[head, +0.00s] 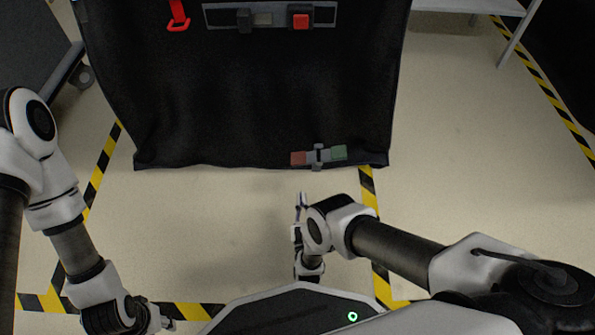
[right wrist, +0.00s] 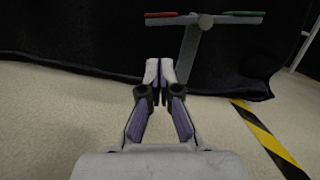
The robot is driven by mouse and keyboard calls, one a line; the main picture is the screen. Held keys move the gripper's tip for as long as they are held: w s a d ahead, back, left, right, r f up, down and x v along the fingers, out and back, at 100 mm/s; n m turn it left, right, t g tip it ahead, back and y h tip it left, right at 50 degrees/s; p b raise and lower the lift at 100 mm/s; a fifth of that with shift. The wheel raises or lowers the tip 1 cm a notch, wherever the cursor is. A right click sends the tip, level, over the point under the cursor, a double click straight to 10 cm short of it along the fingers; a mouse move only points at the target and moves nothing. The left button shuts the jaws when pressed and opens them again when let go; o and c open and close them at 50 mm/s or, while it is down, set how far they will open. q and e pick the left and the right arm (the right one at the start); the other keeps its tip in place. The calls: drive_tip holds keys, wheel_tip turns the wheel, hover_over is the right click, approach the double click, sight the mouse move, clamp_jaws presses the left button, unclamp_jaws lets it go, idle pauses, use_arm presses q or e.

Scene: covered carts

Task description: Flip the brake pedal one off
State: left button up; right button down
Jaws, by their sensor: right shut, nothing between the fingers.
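The brake pedal (head: 319,156) is a small bar low on the front of the black covered cart, with a red end (head: 298,158) on the left and a green end (head: 339,152) on the right. In the right wrist view the pedal's grey hub (right wrist: 205,22) sits on a stem that runs down behind my fingertips. My right gripper (head: 302,199) is shut and empty, in front of and below the pedal. Its fingertips show in the right wrist view (right wrist: 158,76); whether they touch the stem is unclear. My left gripper (head: 165,322) is low at the left, partly cut off by the frame edge.
The black cover (head: 240,110) hangs nearly to the floor. A panel (head: 270,15) with a red button (head: 301,19) and a red hook-shaped handle (head: 178,18) is above. Yellow-black floor tape (head: 368,190) runs at both sides. Pale floor in front is clear.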

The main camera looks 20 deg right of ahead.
sight(319, 156)
use_arm(q)
drive_tip(key=shift+w+f+b, duration=0.15)
drive_tip(key=shift+f+b, duration=1.9)
drive_tip(key=shift+b, duration=0.05)
use_arm(e)
drive_tip(key=x, duration=1)
